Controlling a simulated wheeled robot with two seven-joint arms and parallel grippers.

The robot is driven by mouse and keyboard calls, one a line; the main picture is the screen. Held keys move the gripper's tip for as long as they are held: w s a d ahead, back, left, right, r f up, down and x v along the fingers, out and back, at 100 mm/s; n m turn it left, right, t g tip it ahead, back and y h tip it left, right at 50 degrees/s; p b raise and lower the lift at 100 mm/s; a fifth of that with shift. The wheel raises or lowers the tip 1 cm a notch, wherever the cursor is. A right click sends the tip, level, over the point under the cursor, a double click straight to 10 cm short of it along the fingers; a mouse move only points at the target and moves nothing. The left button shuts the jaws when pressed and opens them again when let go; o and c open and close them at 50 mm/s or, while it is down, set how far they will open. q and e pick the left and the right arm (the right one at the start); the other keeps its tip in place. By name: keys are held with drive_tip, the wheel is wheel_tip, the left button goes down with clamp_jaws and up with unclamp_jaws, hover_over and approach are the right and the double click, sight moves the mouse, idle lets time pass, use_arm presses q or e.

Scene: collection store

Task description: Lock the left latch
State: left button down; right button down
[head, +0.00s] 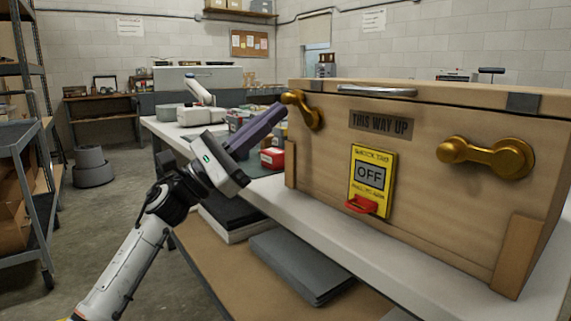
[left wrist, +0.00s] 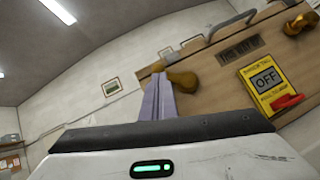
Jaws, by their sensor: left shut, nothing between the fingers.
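A wooden crate (head: 325,165) stands on a white bench at the right of the head view. Its left latch (head: 306,110) is a brass lever at the upper left of the front face, angled up to the left; it also shows in the left wrist view (left wrist: 182,82). A second brass latch (head: 490,156) sits at the right, its arm pointing left. My left gripper (head: 281,109) is shut and empty, its purple fingers pointing up right, with the tips close to the left latch's knob. I cannot tell whether they touch. My right gripper is out of view.
A yellow panel (head: 358,158) reading OFF with a red tab (head: 361,205) is on the crate front. A grey handle (head: 377,90) lies along the lid. Red boxes (head: 272,158) stand on the bench left of the crate. A shelf rack (head: 38,190) stands far left.

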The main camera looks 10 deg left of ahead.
use_arm(q)
drive_tip(key=m+g, duration=0.2)
drive_tip(key=r+m+g+b, duration=0.1)
drive_tip(key=m+g, duration=0.1)
drive_tip(key=m, duration=0.1)
drive_tip(key=r+m+g+h+b, duration=0.1)
drive_tip(key=m+g, duration=0.1)
drive_tip(key=m, duration=0.1)
drive_tip(key=shift+s+d, duration=0.15)
drive_tip(key=shift+d, duration=0.1)
drive_tip(key=m+g, duration=0.1)
drive_tip(key=r+m+g, duration=0.1)
drive_tip(key=m, duration=0.2)
drive_tip(key=shift+s+d+r+g+y, duration=0.25)
drive_tip(key=shift+s+d+g+y, duration=0.05)
drive_tip(key=shift+d+g, duration=0.1)
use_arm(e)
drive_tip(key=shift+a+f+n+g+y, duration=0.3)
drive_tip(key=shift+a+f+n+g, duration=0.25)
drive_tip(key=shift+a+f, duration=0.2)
use_arm(q)
drive_tip(key=shift+p, duration=0.3)
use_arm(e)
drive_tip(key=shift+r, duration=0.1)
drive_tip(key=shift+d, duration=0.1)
